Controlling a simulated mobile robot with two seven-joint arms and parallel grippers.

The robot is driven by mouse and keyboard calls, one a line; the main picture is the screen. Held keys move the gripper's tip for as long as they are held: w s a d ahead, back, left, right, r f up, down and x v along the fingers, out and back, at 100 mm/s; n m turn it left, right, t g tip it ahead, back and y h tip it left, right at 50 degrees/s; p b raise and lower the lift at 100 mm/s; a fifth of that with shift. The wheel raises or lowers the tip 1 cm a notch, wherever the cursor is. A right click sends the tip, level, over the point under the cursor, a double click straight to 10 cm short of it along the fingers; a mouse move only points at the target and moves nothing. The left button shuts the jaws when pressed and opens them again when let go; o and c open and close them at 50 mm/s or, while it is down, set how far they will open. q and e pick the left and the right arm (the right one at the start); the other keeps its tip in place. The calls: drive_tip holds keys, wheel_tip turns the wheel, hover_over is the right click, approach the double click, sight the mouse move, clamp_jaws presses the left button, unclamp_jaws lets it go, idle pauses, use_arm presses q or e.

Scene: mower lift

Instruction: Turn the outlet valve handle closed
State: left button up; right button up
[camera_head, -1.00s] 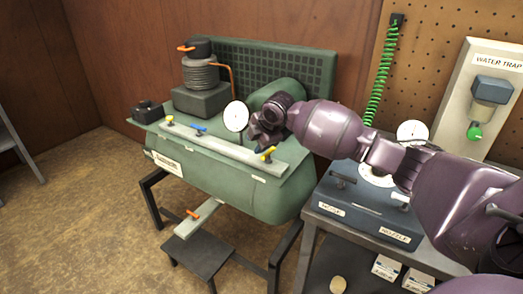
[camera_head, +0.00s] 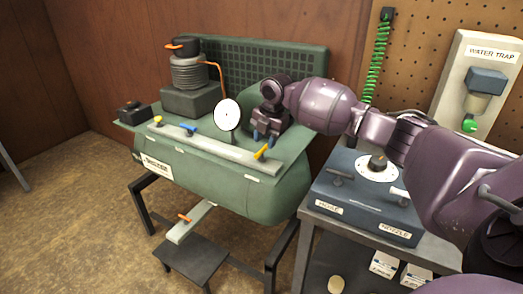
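A green compressor tank (camera_head: 265,190) carries a pale manifold bar (camera_head: 215,150) along its front top edge. On the bar are a yellow handle (camera_head: 157,120) at the left end, a blue handle (camera_head: 188,129) beside it, and another yellow handle (camera_head: 263,151) at the right end, lying diagonally. An orange handle (camera_head: 184,217) sits on a lower pale bracket. No readable label shows which is the outlet valve. My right gripper (camera_head: 265,137) points down just above and behind the right yellow handle. Its blue-tipped fingers are apart with nothing visible between them. My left gripper is out of view.
A white round gauge (camera_head: 228,114) stands just left of my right gripper.

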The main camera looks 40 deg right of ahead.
sight(263, 149)
drive_tip(key=shift+w+a+f+b, duration=0.1)
drive_tip(key=shift+w+f+b, duration=0.1)
drive_tip(key=shift+f, duration=0.8)
drive_tip(key=shift+w+a+f+b, duration=0.1)
drive_tip(key=shift+w+f, duration=0.05)
drive_tip(key=shift+f, duration=0.8)
clamp_jaws()
